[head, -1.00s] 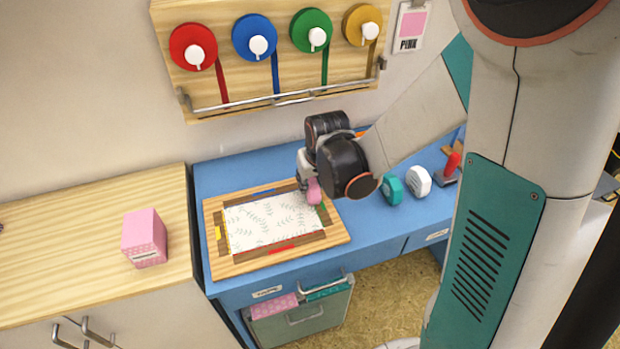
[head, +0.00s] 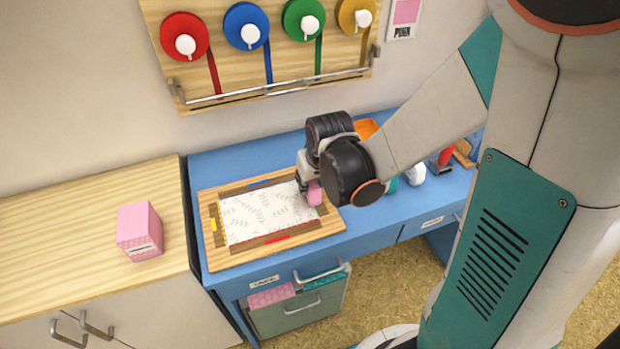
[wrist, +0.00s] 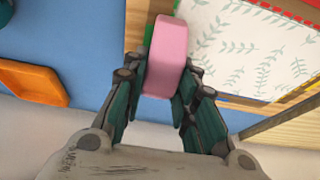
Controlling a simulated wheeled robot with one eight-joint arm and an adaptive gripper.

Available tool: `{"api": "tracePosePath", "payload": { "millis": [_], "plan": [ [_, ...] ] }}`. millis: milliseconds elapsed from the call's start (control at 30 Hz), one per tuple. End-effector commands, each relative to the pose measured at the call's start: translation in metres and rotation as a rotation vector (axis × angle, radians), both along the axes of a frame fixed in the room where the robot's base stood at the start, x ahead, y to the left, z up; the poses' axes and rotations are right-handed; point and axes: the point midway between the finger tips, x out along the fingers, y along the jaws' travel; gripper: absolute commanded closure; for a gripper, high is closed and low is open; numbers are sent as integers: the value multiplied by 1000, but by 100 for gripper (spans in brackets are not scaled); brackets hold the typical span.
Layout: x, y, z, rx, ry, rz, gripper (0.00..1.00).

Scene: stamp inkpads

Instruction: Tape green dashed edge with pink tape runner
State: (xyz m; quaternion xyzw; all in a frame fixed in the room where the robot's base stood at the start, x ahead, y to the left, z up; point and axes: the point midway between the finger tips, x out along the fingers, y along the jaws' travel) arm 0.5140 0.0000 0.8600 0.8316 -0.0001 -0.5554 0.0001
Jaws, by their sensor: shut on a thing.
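My gripper (head: 312,186) is shut on the pink tape runner (head: 315,194), which also shows between the fingers in the wrist view (wrist: 166,58). The runner is at the right edge of a white sheet with a leaf print (head: 262,214). The sheet lies in a brown frame on a wooden board (head: 225,262). Red, yellow and blue marks show on the frame's sides. The green edge is mostly hidden behind my gripper in the head view; a bit of green shows by the sheet in the wrist view (wrist: 199,2). I cannot tell whether the runner touches the sheet.
An orange tray (wrist: 32,80) lies on the blue desk (head: 385,222). White and teal items and a red-handled stamp (head: 446,156) stand to the right. A pink box (head: 140,230) sits on the left counter. Coloured tape rolls hang on the wall board (head: 285,75).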

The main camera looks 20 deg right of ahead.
Motion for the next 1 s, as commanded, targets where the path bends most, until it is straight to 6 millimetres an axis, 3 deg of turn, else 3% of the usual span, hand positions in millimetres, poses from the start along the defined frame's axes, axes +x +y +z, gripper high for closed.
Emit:
{"api": "tracePosePath", "payload": {
  "millis": [600,1000],
  "plan": [
    [-34,0,0,0,1,0,93],
    [-43,0,0,0,1,0,93]
  ]
}}
